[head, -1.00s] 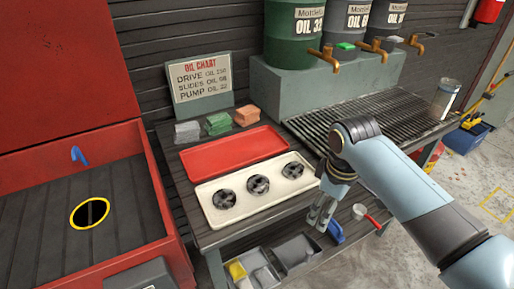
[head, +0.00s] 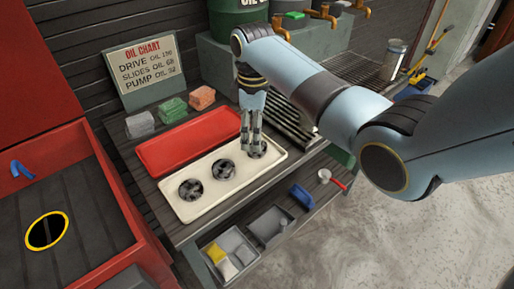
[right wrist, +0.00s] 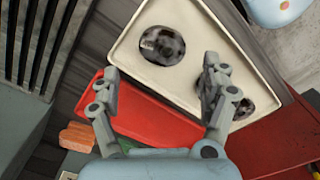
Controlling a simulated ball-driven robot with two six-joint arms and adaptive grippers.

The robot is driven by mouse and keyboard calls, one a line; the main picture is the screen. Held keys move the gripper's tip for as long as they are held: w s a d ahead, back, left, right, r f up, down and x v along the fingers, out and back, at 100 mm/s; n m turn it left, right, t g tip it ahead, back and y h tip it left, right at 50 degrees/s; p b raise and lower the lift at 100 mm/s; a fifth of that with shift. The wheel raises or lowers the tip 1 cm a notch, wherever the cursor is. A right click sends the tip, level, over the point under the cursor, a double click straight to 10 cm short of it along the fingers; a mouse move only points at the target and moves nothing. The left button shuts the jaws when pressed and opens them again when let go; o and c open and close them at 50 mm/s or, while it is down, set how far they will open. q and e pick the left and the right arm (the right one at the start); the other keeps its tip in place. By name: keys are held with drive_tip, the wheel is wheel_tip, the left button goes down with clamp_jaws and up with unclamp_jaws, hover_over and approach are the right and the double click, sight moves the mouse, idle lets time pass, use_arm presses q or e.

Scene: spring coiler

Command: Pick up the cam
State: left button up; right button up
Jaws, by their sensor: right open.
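Three dark, round, cam-like parts lie in a row on a cream tray (head: 172,205): a left one (head: 191,189), a middle one (head: 222,169) and a right one (head: 259,149). I cannot tell their exact shapes. My right gripper (head: 250,148) points down over the right part and partly hides it. In the right wrist view its spread fingers (right wrist: 160,68) are empty. One dark part (right wrist: 162,45) shows ahead between the fingertips, and another (right wrist: 238,108) is partly behind the right finger. My left gripper is not in view.
An empty red tray (head: 165,152) lies behind the cream tray. Grey, green and orange cloths (head: 202,97) lie behind that, near the oil chart (head: 148,66). Oil drums stand at the back. Grey bins (head: 232,247) and a blue scoop (head: 301,195) are below the front edge.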

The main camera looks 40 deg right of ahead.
drive_tip(key=f, duration=0.4)
drive_tip(key=shift+s+f, duration=0.15)
drive_tip(key=shift+s, duration=0.1)
drive_tip(key=c, duration=1.3)
drive_tip(key=shift+c, duration=0.3)
